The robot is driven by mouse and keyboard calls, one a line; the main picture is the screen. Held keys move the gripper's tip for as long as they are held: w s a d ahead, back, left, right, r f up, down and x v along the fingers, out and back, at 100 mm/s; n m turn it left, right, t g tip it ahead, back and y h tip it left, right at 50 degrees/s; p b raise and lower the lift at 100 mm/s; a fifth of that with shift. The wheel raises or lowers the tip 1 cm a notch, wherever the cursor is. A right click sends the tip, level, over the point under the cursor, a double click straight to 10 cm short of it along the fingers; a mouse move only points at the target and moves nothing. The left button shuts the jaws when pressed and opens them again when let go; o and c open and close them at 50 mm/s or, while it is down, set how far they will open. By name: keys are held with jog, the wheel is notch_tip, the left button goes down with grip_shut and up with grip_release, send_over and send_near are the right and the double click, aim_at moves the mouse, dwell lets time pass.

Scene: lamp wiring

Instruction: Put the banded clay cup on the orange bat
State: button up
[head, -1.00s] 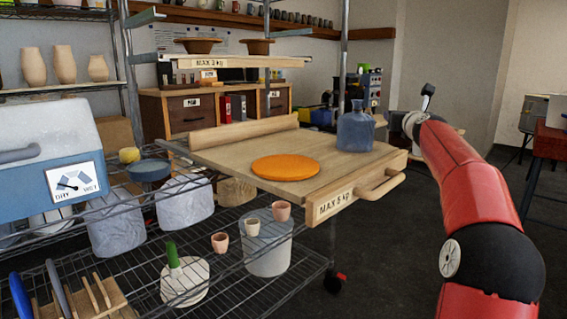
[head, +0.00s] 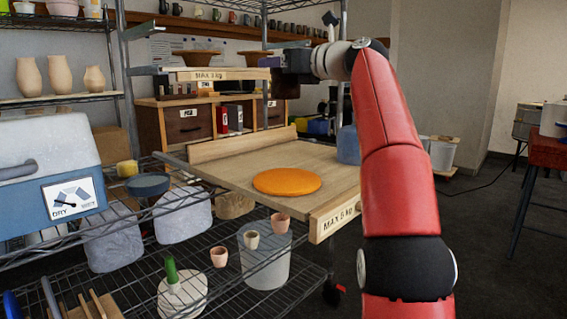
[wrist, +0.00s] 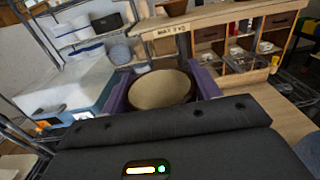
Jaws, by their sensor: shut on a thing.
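The orange bat (head: 287,182) is a flat round disc lying on the pull-out wooden board (head: 235,167). My gripper (head: 275,72) is above the back of the board, higher than the bat and behind it. In the wrist view, its purple fingers (wrist: 160,93) are shut on a round brown clay cup (wrist: 160,88), whose pale round face shows between them. I cannot make out a band on it. In the head view a dark brown shape, probably this cup, shows just under the gripper. The bat has nothing on it.
A blue glass bottle (head: 348,145) stands on the board's right side, partly behind my arm. An upper shelf (head: 220,74) holds brown bowls (head: 194,58) near my gripper. Small cups (head: 219,257) stand on the lower wire rack.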

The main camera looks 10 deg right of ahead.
notch_tip(320, 180, down, 19)
jog(key=b, duration=1.1)
jog(key=shift+b, duration=0.3)
jog(key=o, duration=1)
jog(key=shift+o, duration=0.7)
jog(key=shift+d, duration=0.1)
jog(key=v, duration=1.2)
